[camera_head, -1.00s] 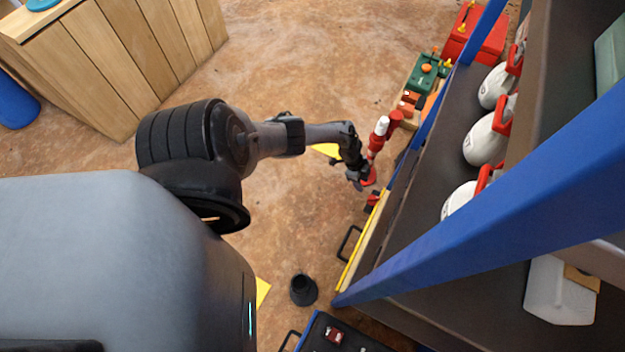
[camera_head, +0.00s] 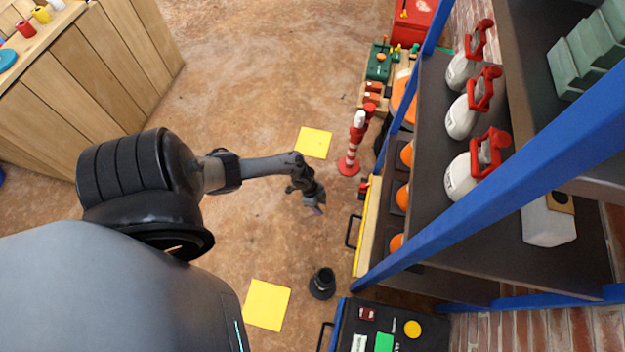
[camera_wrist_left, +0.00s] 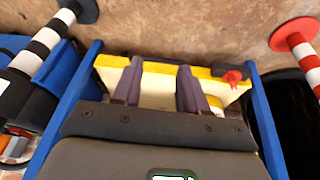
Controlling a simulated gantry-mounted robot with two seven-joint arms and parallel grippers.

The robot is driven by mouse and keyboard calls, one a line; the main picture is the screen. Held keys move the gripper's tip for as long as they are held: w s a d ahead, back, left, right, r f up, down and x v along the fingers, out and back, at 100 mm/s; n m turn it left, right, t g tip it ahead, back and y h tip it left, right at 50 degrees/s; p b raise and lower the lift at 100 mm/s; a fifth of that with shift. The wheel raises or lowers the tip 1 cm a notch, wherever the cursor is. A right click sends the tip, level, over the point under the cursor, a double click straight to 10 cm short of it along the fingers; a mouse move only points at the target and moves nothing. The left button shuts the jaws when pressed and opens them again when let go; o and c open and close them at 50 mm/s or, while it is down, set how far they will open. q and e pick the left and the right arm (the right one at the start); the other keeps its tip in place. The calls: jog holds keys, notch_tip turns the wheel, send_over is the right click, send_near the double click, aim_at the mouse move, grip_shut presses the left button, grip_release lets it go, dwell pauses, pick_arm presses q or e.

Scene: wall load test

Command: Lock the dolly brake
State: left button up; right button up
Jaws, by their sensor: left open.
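The dolly shows as a low platform with a yellow edge (camera_head: 367,235) at the foot of the blue rack in the head view. Its yellow edge (camera_wrist_left: 160,67) crosses the wrist view behind my fingers. A small red and black part (camera_head: 364,187), which looks like the brake lever, sits at its far end; a red piece (camera_wrist_left: 232,77) shows at the right of the edge in the wrist view. My left gripper (camera_head: 317,207) is open and empty, left of the dolly and apart from it. Its two fingers (camera_wrist_left: 158,70) point at the yellow edge. My right gripper is out of view.
A red-white post (camera_head: 351,150) stands just beyond the lever. A dark post base (camera_head: 322,284) stands nearer. The blue rack (camera_head: 480,205) holds white jugs with red handles (camera_head: 462,115). A dark-topped blue cart (camera_head: 390,328) is at the bottom.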

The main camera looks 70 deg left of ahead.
pick_arm(q)
jog(key=s+d+r+p, duration=0.2)
jog(key=d+r, duration=0.1)
jog(key=d, duration=0.2)
jog(key=shift+s+d+m+p, duration=0.25)
jog(key=shift+d+m+p, duration=0.05)
jog(key=shift+p, duration=0.1)
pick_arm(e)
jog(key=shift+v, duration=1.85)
pick_arm(q)
jog(key=shift+w+a, duration=0.1)
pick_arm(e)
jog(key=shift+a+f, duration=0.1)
